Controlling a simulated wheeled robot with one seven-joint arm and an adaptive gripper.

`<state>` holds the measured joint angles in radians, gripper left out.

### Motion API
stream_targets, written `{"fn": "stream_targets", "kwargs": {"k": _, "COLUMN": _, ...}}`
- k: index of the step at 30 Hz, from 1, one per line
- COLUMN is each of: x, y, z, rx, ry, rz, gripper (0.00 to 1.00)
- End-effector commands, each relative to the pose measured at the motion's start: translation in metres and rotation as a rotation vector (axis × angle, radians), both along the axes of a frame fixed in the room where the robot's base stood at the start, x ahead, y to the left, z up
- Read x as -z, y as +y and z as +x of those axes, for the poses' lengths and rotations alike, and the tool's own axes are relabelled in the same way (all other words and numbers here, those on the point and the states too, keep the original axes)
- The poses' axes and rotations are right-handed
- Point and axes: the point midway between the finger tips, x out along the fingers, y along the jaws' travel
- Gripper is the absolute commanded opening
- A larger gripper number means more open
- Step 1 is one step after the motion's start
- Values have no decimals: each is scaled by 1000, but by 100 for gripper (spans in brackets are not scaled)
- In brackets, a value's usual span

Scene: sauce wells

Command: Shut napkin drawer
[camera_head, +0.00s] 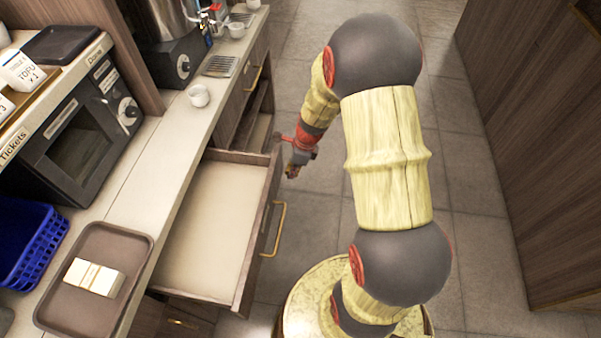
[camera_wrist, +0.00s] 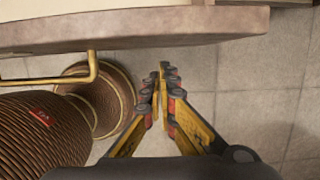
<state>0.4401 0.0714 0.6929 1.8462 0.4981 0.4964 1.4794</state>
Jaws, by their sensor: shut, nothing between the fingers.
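The napkin drawer (camera_head: 213,228) is pulled well out from under the counter, and its inside looks empty. Its brass bar handle (camera_head: 274,229) is on the front panel. In the wrist view the drawer front (camera_wrist: 150,32) runs across the top, with the handle (camera_wrist: 70,80) at the left. My gripper (camera_head: 292,170) is just beyond the drawer's far front corner, to the right of the front panel. In the wrist view my gripper (camera_wrist: 162,80) has its fingertips together with nothing between them, apart from the handle and to its right.
Another handled drawer (camera_head: 255,75) is farther back. Tiled floor (camera_head: 470,180) is open at the right.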

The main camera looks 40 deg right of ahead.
Motion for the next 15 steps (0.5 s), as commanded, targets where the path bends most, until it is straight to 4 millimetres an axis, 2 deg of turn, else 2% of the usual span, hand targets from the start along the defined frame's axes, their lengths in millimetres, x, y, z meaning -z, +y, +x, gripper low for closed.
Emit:
{"fn": "stream_targets", "kwargs": {"k": 6, "x": 1, "y": 11, "z": 9, "rx": 0, "ry": 2, "rz": 1, "gripper": 0}}
{"fn": "stream_targets", "kwargs": {"k": 15, "x": 0, "y": 11, "z": 10, "rx": 0, "ry": 2, "rz": 1, "gripper": 0}}
